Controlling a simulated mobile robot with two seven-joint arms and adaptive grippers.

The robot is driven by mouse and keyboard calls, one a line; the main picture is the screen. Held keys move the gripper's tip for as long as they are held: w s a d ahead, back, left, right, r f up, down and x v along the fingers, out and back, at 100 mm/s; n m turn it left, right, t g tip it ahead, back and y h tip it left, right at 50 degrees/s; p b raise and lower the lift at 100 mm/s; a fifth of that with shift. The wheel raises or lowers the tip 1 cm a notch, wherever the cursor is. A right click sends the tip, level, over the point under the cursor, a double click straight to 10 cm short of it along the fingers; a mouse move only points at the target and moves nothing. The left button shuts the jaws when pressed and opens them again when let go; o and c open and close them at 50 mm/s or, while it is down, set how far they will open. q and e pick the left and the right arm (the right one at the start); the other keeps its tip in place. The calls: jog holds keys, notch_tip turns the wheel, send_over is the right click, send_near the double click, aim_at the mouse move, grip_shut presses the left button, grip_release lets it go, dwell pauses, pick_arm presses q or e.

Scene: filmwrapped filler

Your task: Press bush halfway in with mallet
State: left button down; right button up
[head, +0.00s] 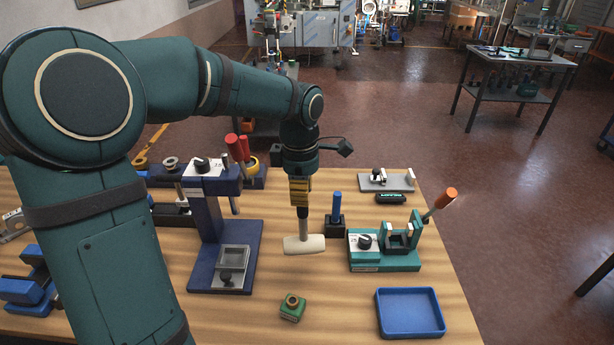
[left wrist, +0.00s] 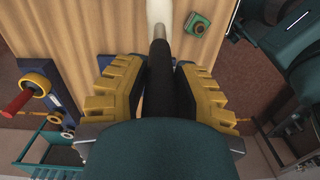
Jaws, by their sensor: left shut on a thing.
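The mallet has a pale cream head (head: 304,244) and a dark handle. My left gripper (head: 300,205), with yellow fingers, is shut on the handle, with the head hanging below it, close above or touching the table. In the left wrist view the dark handle (left wrist: 159,85) runs between the yellow finger pads. A small green block (head: 291,313) sits on the table in front of the mallet, with a brass bush (head: 292,300) at its top. How deep the bush sits I cannot tell. The block also shows in the left wrist view (left wrist: 197,23). My right gripper is not in view.
A dark blue press (head: 208,225) stands left of the mallet. A dark holder with a blue peg (head: 336,209) is just right of it. A teal fixture (head: 385,258) with an orange-handled lever stands further right. A blue tray (head: 410,329) lies front right. Bare wood surrounds the block.

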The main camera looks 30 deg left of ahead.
pick_arm(q)
jog(key=s+d+p, duration=0.2)
jog(key=s+d, duration=0.1)
jog(key=s, duration=0.7)
jog(key=shift+d+r+p, duration=0.3)
jog(key=shift+d+r, duration=0.05)
jog(key=shift+r, duration=0.1)
jog(key=shift+s, duration=0.1)
